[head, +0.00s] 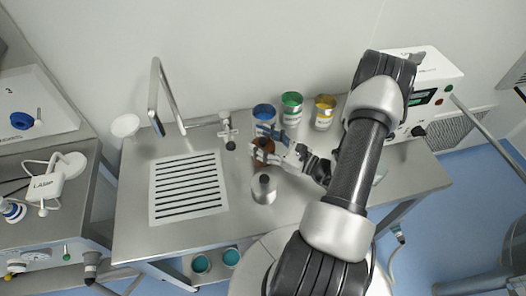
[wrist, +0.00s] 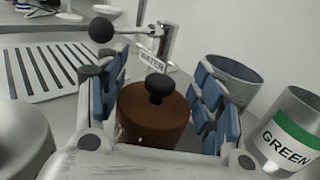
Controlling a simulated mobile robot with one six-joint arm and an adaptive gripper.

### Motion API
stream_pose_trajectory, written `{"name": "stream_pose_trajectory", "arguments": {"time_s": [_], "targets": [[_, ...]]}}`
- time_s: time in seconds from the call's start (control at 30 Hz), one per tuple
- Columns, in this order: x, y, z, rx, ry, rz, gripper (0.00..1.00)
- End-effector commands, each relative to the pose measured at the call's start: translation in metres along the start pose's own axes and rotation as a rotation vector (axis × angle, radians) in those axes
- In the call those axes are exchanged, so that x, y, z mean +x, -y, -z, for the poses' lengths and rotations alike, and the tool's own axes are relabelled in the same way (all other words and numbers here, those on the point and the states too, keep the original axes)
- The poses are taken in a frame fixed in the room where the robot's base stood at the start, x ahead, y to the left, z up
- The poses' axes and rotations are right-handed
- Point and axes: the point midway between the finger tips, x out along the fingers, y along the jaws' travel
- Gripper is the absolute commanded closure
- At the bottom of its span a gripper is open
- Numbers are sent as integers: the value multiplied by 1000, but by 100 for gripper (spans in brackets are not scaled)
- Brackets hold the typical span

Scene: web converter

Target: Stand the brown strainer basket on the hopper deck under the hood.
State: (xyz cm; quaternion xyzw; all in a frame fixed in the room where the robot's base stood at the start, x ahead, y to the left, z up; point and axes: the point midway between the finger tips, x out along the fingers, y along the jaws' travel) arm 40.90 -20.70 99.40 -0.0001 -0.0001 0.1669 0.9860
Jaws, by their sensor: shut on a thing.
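The brown strainer basket (wrist: 152,116) has a black knob on top and stands upright between the blue-padded fingers of my gripper (wrist: 160,112) in the wrist view. My gripper is shut on it. In the head view my gripper (head: 268,148) reaches from the right, and the brown basket (head: 262,146) shows partly behind its fingers, over the middle of the steel bench. I cannot tell whether its base touches the bench. The basket's lower part is hidden in the wrist view. I cannot make out a hopper deck or a hood for certain in either view.
Blue (head: 264,113), green (head: 292,108) and yellow (head: 324,112) cans stand behind my gripper. A slotted plate (head: 188,186) and bent pipe (head: 166,96) are left; a white machine (head: 424,88) is right. The bench's front left is clear.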

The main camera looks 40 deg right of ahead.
Motion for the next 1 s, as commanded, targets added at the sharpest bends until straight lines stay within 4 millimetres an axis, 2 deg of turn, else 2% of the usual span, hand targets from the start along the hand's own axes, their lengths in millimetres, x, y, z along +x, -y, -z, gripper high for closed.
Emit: {"name": "stream_pose_trajectory", "arguments": {"time_s": [0.23,0.43,0.57,0.77,1.0], "targets": [[0,0,0,0,0,0,85],[0,0,-3,0,1,0,85],[0,0,-13,-1,1,0,85],[0,1,-50,-4,1,0,85],[0,0,-123,-7,1,0,85]]}}
